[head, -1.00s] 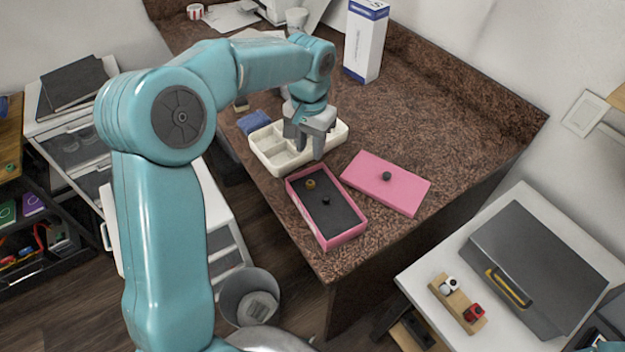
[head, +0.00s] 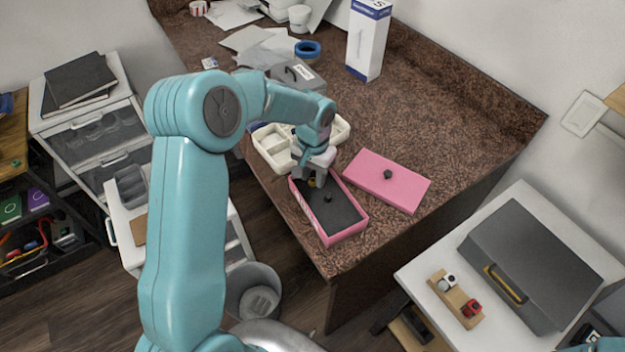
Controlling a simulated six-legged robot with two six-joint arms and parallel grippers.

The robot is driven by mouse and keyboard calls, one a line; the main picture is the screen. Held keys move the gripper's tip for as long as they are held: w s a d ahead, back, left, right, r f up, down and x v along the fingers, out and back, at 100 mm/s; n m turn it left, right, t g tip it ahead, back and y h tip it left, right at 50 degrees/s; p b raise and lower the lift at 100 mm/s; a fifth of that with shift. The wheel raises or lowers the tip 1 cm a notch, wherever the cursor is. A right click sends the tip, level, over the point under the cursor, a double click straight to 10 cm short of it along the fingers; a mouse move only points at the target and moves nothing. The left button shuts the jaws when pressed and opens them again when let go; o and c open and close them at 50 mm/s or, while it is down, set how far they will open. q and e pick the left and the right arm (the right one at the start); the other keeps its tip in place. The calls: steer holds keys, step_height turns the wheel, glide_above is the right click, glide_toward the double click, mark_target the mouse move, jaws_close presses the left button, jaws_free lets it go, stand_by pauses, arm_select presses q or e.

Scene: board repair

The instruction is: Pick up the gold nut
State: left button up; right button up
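The gold nut (head: 311,184) is in the far end of the pink open box (head: 345,236) with a dark inside, mostly hidden by my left gripper. My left gripper (head: 315,182) points down into that end of the box, with its fingertips at the nut. The fingers are small and overlap the nut, so I cannot tell whether they are shut on it. A dark knob-like piece (head: 327,198) sits nearer the box's middle. My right gripper is not in view; only a teal bit of my arm shows at the bottom right corner.
A pink lid (head: 405,187) with a dark knob lies right of the box. A white compartment tray (head: 266,151) is behind my gripper. A white and blue carton (head: 368,45) and blue tape (head: 307,49) stand farther back. The countertop right of the carton is clear.

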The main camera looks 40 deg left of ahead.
arm_select(q)
steer(key=shift+d, duration=0.1)
jaws_close()
steer(key=shift+r, duration=0.15)
